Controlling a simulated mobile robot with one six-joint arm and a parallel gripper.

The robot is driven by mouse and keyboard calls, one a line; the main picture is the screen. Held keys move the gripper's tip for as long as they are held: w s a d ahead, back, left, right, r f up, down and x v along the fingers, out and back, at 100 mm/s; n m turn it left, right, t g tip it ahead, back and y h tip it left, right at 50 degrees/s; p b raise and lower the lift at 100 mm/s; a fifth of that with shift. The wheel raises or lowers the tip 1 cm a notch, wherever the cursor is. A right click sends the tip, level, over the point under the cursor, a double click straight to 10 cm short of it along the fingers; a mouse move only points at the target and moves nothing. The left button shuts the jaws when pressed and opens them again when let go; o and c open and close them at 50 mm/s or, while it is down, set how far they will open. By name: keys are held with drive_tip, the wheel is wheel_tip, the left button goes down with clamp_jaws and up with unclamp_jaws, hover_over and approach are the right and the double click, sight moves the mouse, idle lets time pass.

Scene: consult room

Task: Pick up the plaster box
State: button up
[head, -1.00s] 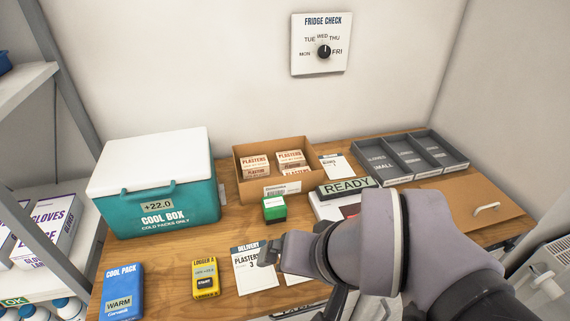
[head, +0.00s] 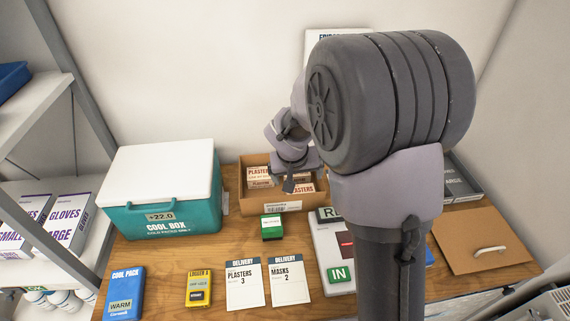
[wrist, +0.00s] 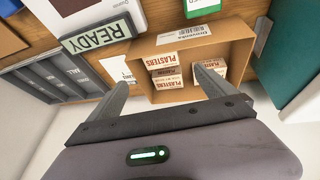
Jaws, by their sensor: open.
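Several white plaster boxes with brown-red lettering stand in an open cardboard carton (head: 250,200) at the back of the table. One plaster box (head: 259,171) shows at the left inside it, partly beside my gripper. My gripper (head: 290,185) hangs over the carton and hides part of its contents. In the wrist view the plaster boxes (wrist: 162,61) stand in two groups inside the carton (wrist: 238,48).
The teal cool box (head: 165,215) stands left of the carton. A green box (head: 271,228) sits in front of it. A READY sign (wrist: 95,34) and a grey divided tray (wrist: 50,75) lie to its other side. Delivery cards (head: 244,285) lie at the front.

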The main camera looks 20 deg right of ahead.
drive_tip(key=b, duration=0.3)
approach(300, 192)
drive_tip(key=x, duration=0.4)
drive_tip(key=shift+s+d+f, duration=0.15)
drive_tip(key=shift+f, duration=0.3)
drive_tip(key=x, duration=0.5)
drive_tip(key=shift+w, duration=0.25)
drive_tip(key=shift+r, duration=0.15)
drive_tip(key=c, duration=1)
